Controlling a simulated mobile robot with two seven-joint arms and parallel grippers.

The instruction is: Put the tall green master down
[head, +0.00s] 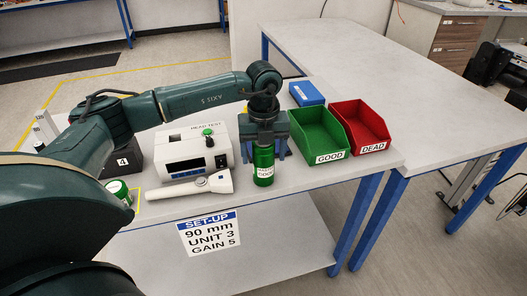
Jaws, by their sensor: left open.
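A green cylinder (263,165) with a white label, the tall green master, is upright near the front edge of the bench, left of the green GOOD bin. Its upper part is hidden by my left gripper (264,143), which comes down over it from above. The gripper is open, with its jaws to either side of the cylinder. The cylinder's base appears to rest on the bench top. My right gripper is not in view.
A white HEAD TEST box (194,152) and a white torch-shaped tool (192,186) are to the left. The green GOOD bin (318,133) and red DEAD bin (361,124) are to the right, with a blue box (306,93) behind. A shorter green-and-white cylinder (118,189) stands far left.

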